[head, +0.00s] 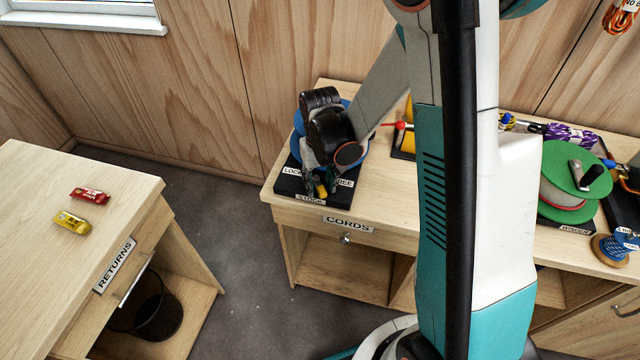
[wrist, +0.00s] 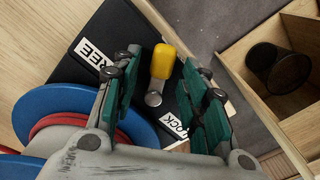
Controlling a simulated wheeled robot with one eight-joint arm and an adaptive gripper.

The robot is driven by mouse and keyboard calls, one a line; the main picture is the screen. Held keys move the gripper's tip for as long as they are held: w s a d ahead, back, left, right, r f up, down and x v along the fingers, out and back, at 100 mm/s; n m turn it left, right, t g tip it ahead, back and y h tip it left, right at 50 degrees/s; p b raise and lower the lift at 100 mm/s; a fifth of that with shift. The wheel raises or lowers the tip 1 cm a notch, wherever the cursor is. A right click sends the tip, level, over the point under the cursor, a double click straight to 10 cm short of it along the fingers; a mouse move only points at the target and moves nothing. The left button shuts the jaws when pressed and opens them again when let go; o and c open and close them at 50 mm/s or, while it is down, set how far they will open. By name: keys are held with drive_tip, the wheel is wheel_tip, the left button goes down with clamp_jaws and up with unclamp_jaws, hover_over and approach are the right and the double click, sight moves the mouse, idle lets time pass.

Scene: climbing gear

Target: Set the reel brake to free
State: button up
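The stock reel, a blue spool (head: 358,135) on a black base (head: 287,184), stands at the left end of the CORDS bench. The blue spool (wrist: 60,100) also shows in the wrist view with red cord. Its brake lever has a yellow handle (wrist: 163,60) on a grey pivot. The lever points toward the base's front side, between the FREE label (wrist: 92,55) and the LOCK label (wrist: 173,126). My gripper (wrist: 160,70) is open, with green-padded fingers on both sides of the yellow handle and small gaps showing. In the head view my gripper (head: 322,182) partly hides the reel.
A green reel (head: 572,180) and purple cord stand on the bench at right. The RETURNS table (head: 110,180) at left holds red and yellow bars. A dark bin (wrist: 278,68) stands below. Floor lies between.

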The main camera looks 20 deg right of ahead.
sight(322, 185)
clamp_jaws()
drive_tip(key=shift+d+n+b, duration=0.35)
drive_tip(key=shift+n+b, duration=0.2)
drive_tip(key=shift+n, duration=0.55)
unclamp_jaws()
wheel_tip(322, 185, up, 12)
idle(0.4)
